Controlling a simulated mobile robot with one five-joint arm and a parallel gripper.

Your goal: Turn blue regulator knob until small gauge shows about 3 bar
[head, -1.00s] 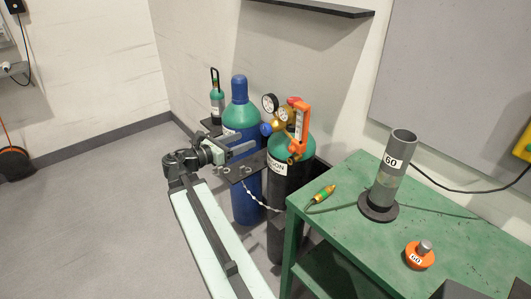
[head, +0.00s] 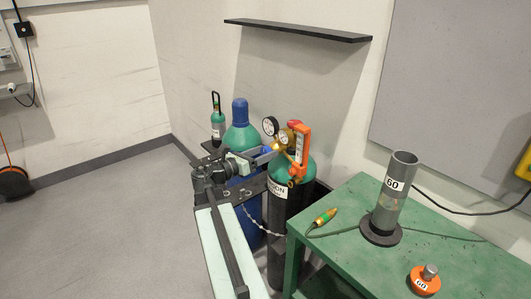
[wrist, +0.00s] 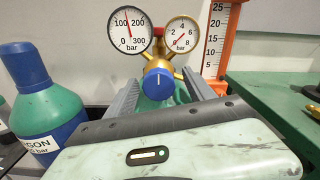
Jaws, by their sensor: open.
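The blue regulator knob (wrist: 158,86) is in the middle of the wrist view, with a white mark on its face. My gripper (wrist: 161,88) is open, one finger on each side of the knob in the picture. I cannot tell whether the fingertips reach past it or touch it. In the head view my gripper (head: 264,156) is close to the regulator (head: 285,140). The small gauge (wrist: 182,34), marked 2 to 8 bar, is above right of the knob; its needle seems to point down-left, at the low end. The large gauge (wrist: 130,32) reads somewhat above 100 bar.
An orange flowmeter scale (wrist: 218,40) stands right of the small gauge. The regulator sits on a black, green-topped cylinder (head: 284,205). A blue, green-shouldered cylinder (head: 241,138) is beside it on the left. A green table (head: 345,262) stands close on the right.

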